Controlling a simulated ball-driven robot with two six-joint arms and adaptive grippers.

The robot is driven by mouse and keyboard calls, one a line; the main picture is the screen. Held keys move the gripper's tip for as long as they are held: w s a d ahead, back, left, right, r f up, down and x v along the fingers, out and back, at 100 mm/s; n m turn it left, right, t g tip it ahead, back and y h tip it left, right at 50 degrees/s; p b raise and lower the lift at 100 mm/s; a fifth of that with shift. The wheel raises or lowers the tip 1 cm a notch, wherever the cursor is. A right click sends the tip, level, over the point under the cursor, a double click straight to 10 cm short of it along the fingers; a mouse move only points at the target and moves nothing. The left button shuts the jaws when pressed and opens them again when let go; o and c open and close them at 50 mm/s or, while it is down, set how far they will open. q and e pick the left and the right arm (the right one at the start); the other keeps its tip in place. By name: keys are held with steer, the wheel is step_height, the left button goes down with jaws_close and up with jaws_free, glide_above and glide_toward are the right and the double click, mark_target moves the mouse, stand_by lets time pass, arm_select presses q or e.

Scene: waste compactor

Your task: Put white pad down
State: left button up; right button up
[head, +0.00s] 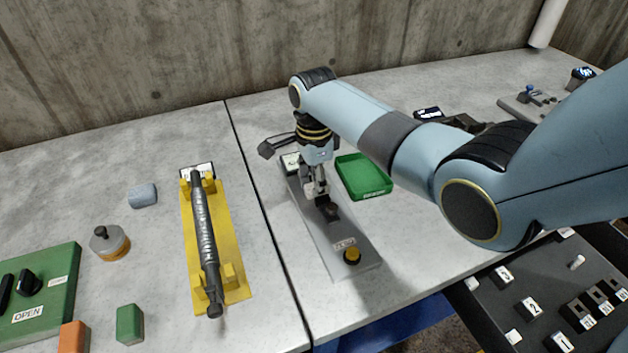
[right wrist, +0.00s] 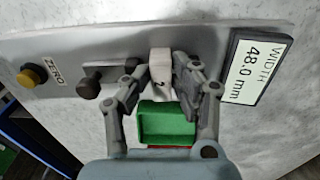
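The white pad (right wrist: 160,66) shows between the fingertips of my right gripper (right wrist: 160,80), with a finger against each side. In the head view my right gripper (head: 316,194) points down over a grey measuring gauge (head: 335,240). The pad is at the gauge's bar, between its dark slider (right wrist: 106,72) and its display (right wrist: 258,66). The display reads WIDTH 48.0 mm. I cannot tell whether the pad rests on the gauge or hangs just above it. My left gripper is not in view.
A green tray (head: 363,176) stands just right of the gauge. A yellow cradle (head: 232,262) with a dark rod (head: 205,235) lies to the left. Several small blocks and a green OPEN panel (head: 60,270) are farther left. A dark numbered panel (head: 500,325) is at lower right.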

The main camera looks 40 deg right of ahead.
steer(key=shift+w+r, duration=0.1)
steer(key=shift+r, duration=0.05)
stand_by(0.3)
step_height(320, 180, up, 13)
stand_by(0.4)
stand_by(0.5)
